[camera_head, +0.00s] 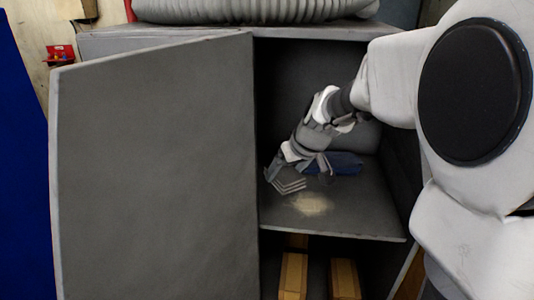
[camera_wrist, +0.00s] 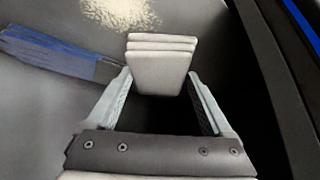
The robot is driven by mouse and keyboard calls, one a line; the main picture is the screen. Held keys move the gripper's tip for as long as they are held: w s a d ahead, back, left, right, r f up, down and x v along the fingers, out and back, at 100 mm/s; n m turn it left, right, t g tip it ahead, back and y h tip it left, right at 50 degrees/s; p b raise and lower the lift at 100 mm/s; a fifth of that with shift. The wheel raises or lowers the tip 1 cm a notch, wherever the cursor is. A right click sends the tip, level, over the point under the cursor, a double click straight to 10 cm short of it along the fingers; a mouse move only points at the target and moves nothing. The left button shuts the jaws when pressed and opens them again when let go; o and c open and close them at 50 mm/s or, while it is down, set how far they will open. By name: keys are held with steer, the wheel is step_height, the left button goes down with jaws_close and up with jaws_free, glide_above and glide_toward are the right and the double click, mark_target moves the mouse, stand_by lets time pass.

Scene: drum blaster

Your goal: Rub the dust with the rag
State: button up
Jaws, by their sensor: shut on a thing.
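The dust (camera_head: 310,203) is a pale beige patch on the grey shelf inside the open cabinet. It also shows at the top of the wrist view (camera_wrist: 118,12). My gripper (camera_wrist: 160,78) is shut on a light grey, layered piece that looks like the folded rag (camera_wrist: 161,62); it sticks out past the fingertips.
A blue object (camera_head: 343,163) lies on the shelf behind the dust; it also shows at left in the wrist view (camera_wrist: 55,55). The open cabinet door (camera_head: 150,170) stands on the left. Wooden pieces (camera_head: 293,275) are below the shelf. A ribbed grey hose (camera_head: 250,10) lies on top.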

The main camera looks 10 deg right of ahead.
mark_target(314, 205)
steer(key=shift+f+b, duration=2)
steer(key=shift+f, duration=1)
steer(key=shift+f+b, duration=0.95)
steer(key=shift+b, duration=0.15)
